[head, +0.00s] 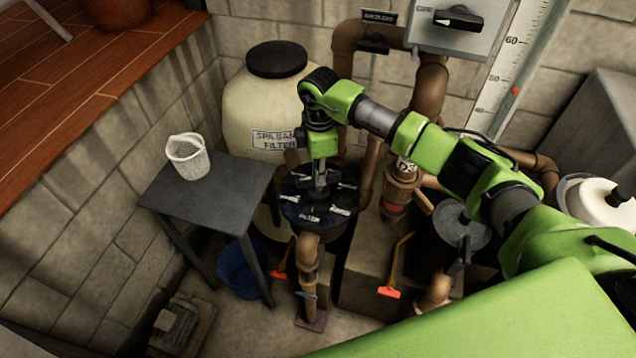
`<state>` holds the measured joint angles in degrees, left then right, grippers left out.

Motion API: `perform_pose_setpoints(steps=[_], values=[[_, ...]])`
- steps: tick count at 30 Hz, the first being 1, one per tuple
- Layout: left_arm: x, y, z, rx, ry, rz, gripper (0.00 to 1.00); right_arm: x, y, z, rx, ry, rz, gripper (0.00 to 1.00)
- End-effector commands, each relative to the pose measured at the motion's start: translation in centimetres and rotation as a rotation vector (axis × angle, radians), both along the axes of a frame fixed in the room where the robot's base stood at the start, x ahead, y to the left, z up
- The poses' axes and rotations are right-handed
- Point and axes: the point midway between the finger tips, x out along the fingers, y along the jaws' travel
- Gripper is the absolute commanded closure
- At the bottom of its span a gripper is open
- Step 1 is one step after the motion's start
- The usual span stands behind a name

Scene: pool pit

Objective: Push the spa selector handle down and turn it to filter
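The spa selector valve (340,213) has a round black top with several pale labels around it, too small to read. It stands on brown pipes in front of the cream tank marked as the spa sand filter (238,98). My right gripper (320,186) points straight down at the middle of the valve top. Its fingertips are at or just above the handle area. My arm and gripper cover the handle, so its direction and height cannot be told. Whether the fingers are closed on it cannot be told either. My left gripper is out of view.
Brown pipes (428,88) rise behind. A second valve (462,224) and orange-tipped levers (390,291) are to the right.

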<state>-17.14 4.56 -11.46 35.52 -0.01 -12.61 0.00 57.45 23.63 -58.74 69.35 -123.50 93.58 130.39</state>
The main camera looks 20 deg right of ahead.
Motion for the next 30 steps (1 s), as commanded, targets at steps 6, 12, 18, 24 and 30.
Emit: perform_pose_setpoints(steps=[6, 12, 18, 24, 30], values=[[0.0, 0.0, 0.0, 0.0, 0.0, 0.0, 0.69, -0.02, 0.01, 0.0, 0.0, 0.001, 0.0, 1.0], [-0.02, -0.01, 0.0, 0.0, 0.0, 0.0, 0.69, -0.01, 0.0, 0.0, 0.0, 0.0, 0.0, 1.0], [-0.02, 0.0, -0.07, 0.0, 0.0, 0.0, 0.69, -0.02, 0.0, -0.1, 0.0, 0.001, 0.0, 1.0], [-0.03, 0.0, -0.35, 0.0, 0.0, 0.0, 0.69, -0.03, 0.0, -0.52, 0.0, 0.001, 0.0, 1.0], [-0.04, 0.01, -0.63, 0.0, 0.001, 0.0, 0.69, -0.06, 0.0, -0.98, 0.0, 0.002, 0.0, 1.0]])
